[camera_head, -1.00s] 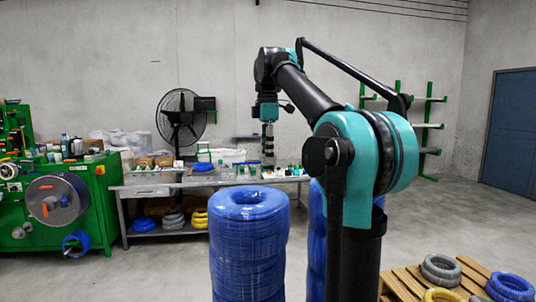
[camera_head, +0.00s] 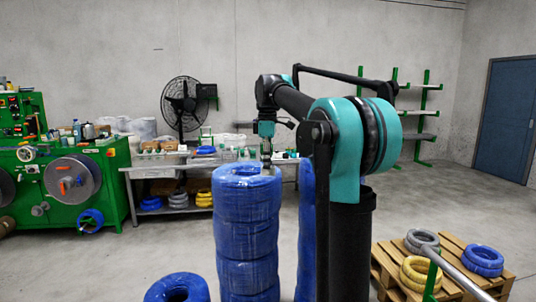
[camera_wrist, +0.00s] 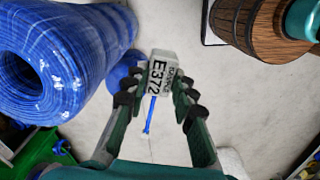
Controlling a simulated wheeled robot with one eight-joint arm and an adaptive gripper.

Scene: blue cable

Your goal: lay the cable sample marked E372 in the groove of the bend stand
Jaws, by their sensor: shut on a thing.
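My gripper (camera_wrist: 157,98) is shut on the cable sample (camera_wrist: 159,78), a pale block printed "E372". A short piece of blue cable (camera_wrist: 150,115) shows between the fingers below the block. I cannot pick out the bend stand with certainty. A brown wooden round body (camera_wrist: 255,18) with a dark base shows at the wrist view's upper right; I cannot tell if it is the stand.
The blue coil stack (camera_head: 247,225) stands close in front, with another behind my arm. A bench (camera_head: 140,168) is at the back, a green machine (camera_head: 115,185) at left. A pallet with coils (camera_head: 390,270) is at lower right. Open floor (camera_head: 120,270) lies at lower left.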

